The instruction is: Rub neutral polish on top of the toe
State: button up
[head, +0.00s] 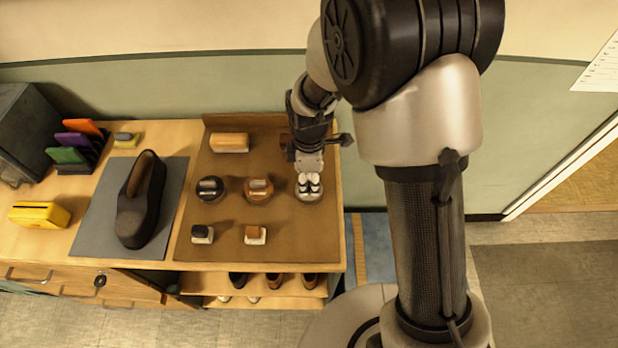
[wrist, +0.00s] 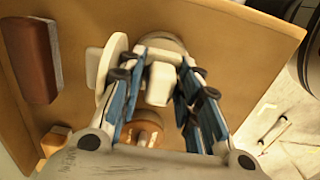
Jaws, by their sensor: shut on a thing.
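The dark brown shoe (head: 140,205) lies on a grey mat (head: 95,225), left of the brown board, toe toward the front. My gripper (head: 309,182) is well to the shoe's right, low over a pale round tin (head: 308,196) at the board's right side. In the wrist view my gripper (wrist: 158,85) is shut on a small white block (wrist: 160,84). The tin's rim (wrist: 166,44) shows just behind the block; I cannot tell whether they touch. The fingers hide part of the tin.
On the board (head: 222,250) are a black tin (head: 210,188), a brown tin (head: 258,190), a black-topped dauber (head: 202,234), a brown-topped dauber (head: 256,234) and a brush (head: 230,142). A yellow box (head: 40,214) sits left of the mat. A pale disc (wrist: 112,62) is beside my fingers.

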aim_at(309, 177)
jog(key=shift+f, duration=0.45)
dwell(1.1)
jog(key=shift+r, duration=0.1)
jog(key=shift+r+p, duration=2.45)
jog(key=shift+r, duration=1.05)
jog(key=shift+f, duration=0.1)
